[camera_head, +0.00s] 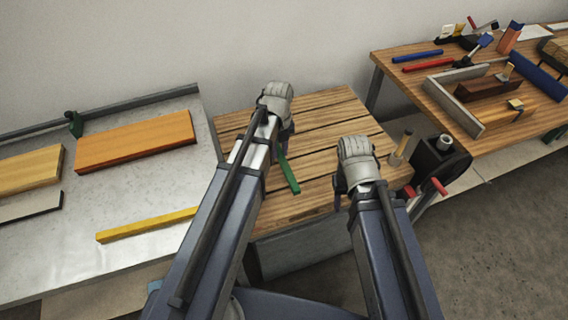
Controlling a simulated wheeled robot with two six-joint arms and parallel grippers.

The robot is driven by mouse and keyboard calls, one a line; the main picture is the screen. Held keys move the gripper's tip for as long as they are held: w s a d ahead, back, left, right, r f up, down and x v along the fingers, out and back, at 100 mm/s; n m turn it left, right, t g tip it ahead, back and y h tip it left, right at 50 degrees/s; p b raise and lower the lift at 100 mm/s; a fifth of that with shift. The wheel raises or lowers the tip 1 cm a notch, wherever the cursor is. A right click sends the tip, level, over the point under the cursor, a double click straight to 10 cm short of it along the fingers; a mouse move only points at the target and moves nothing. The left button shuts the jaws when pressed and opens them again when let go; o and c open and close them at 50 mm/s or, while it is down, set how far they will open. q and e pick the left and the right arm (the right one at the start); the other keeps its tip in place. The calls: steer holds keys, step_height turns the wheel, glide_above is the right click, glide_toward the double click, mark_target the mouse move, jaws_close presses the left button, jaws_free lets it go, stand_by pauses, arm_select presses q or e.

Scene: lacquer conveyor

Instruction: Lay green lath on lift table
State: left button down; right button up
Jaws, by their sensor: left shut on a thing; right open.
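The green lath (289,175) is in the head view, over the slatted wooden top of the lift table (325,107). My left gripper (285,143) is shut on the lath; the hand and arm hide part of it. The lath's near end slants down to the right, and I cannot tell whether it touches the slats. My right gripper (340,196) is over the right front part of the table, apart from the lath. It is open, and its jaws are mostly hidden behind the hand.
The grey metal surface (100,235) at left bears an orange board (135,141), a yellow lath (148,224) and other boards. A black clamp-like device (440,160) with red handles stands at the lift table's right. The workbench (400,62) at back right is crowded with tools.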

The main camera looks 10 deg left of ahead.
mark_target(280, 171)
arm_select(q)
steer(key=shift+f+b, duration=3.3)
steer(key=shift+f, duration=0.55)
steer(key=shift+f, duration=0.25)
steer(key=c, duration=0.7)
jaws_free()
steer(key=shift+r, duration=0.1)
step_height(280, 171, up, 12)
steer(key=p, duration=1.2)
steer(key=shift+r, duration=0.2)
steer(key=shift+d, duration=0.1)
